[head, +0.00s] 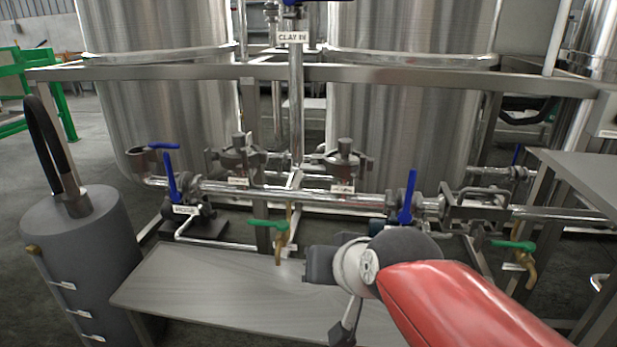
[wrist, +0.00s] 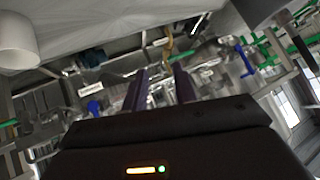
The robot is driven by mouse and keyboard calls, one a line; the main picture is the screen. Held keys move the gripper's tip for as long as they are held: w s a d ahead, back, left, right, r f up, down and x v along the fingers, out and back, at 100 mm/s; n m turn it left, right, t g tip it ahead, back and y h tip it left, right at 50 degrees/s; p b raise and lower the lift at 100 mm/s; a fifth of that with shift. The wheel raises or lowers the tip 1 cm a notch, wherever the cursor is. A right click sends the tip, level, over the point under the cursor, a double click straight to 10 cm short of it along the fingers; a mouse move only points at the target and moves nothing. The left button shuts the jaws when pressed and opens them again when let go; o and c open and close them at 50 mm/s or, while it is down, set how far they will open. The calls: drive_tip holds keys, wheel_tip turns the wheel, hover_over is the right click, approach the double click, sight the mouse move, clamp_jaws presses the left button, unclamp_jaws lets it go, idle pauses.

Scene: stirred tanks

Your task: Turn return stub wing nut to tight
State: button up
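I cannot pick out the return stub wing nut with certainty in either view; the pipe fittings are small. The steel pipe run (head: 265,190) crosses in front of the tanks, with clamped fittings (head: 345,158) behind it and an elbow (head: 143,165) at its left end. My gripper (wrist: 162,80) shows in the wrist view as two dark purple fingers, apart, with nothing visible between them. Beyond them lie blurred pipes and valves. In the head view my arm reaches in from the lower right, in front of the pipes and over the bench, and its fingertips are not clear.
A steel bench (head: 205,285) stands below the pipes, its top bare. A grey cylinder (head: 85,240) stands at left. Blue valve handles (head: 407,197) and green-handled brass taps (head: 282,240) stick out from the pipework. A frame rail (head: 300,73) crosses above. A table (head: 590,175) is at right.

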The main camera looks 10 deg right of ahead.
sight(309, 170)
drive_tip(key=w+a+r+m+t+b, duration=0.25)
drive_tip(key=w+r+m+t, duration=0.2)
drive_tip(key=w, duration=0.35)
drive_tip(key=w+a+r+m+t+b, duration=0.2)
drive_tip(key=w+a+r+m+t, duration=0.25)
drive_tip(key=w, duration=0.45)
drive_tip(key=w+d+f+m+g+h+b, duration=0.1)
drive_tip(key=w+d+f+m+h, duration=0.1)
drive_tip(key=w+m+h, duration=0.1)
drive_tip(key=w+d+f+m+g+h+b, duration=0.1)
drive_tip(key=w+d+m+g+h, duration=0.1)
drive_tip(key=m+h, duration=0.4)
drive_tip(key=w+d+f+m+g+h+b, duration=0.1)
drive_tip(key=w+d+f+m+g+h, duration=0.1)
drive_tip(key=w+d+m+h, duration=0.2)
drive_tip(key=shift+w+f+m+h, duration=0.15)
drive_tip(key=shift+m+h, duration=0.1)
drive_tip(key=shift+m, duration=0.55)
drive_tip(key=shift+w+f+m+h, duration=0.15)
drive_tip(key=shift+m+h, duration=0.1)
drive_tip(key=shift+m, duration=0.55)
drive_tip(key=shift+c, duration=0.2)
clamp_jaws()
